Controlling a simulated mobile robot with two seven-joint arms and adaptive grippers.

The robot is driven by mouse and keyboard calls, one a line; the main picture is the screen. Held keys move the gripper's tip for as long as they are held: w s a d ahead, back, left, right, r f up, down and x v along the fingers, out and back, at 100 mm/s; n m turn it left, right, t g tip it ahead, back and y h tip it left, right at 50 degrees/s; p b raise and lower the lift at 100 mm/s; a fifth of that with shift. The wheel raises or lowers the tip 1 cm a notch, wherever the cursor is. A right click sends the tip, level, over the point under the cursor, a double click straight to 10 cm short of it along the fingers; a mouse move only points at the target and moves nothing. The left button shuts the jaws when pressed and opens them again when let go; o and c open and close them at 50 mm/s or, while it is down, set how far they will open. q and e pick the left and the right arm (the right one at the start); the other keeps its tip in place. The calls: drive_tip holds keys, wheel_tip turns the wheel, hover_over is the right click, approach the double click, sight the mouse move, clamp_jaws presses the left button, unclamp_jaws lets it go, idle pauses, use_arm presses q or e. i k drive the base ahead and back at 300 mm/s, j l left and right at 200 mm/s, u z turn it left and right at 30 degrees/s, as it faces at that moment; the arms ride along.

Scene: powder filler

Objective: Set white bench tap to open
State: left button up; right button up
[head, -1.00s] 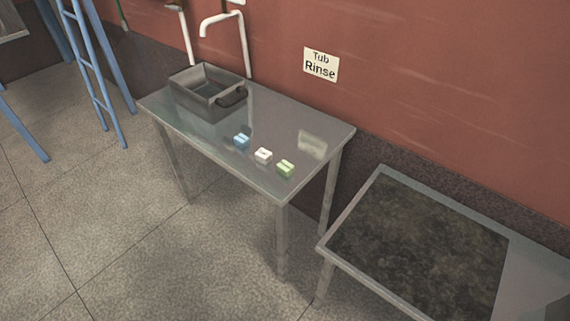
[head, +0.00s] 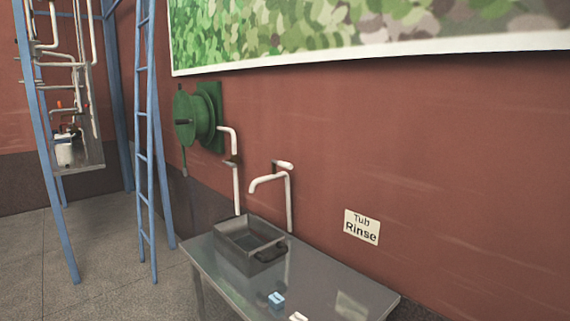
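A white bench tap (head: 270,185) stands at the back of a metal table (head: 340,283), against the red wall. Its curved spout points left, above a grey tub (head: 250,243). A short white piece (head: 283,165) shows at the top of its pipe; I cannot tell from here whether this is its handle or whether the tap is open. Neither of my grippers is in view.
A second white pipe (head: 235,170) rises left of the tap near a green wall reel (head: 198,118). Blue (head: 276,300) and white (head: 298,316) small blocks sit on the table. A "Tub Rinse" sign (head: 362,227) hangs right. A blue ladder (head: 147,150) stands left; floor beside it is clear.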

sight(283, 164)
drive_tip(key=i+j, duration=0.6)
drive_tip(key=i+j+z, duration=0.45)
drive_tip(key=j+z, duration=0.2)
drive_tip(key=j, duration=0.2)
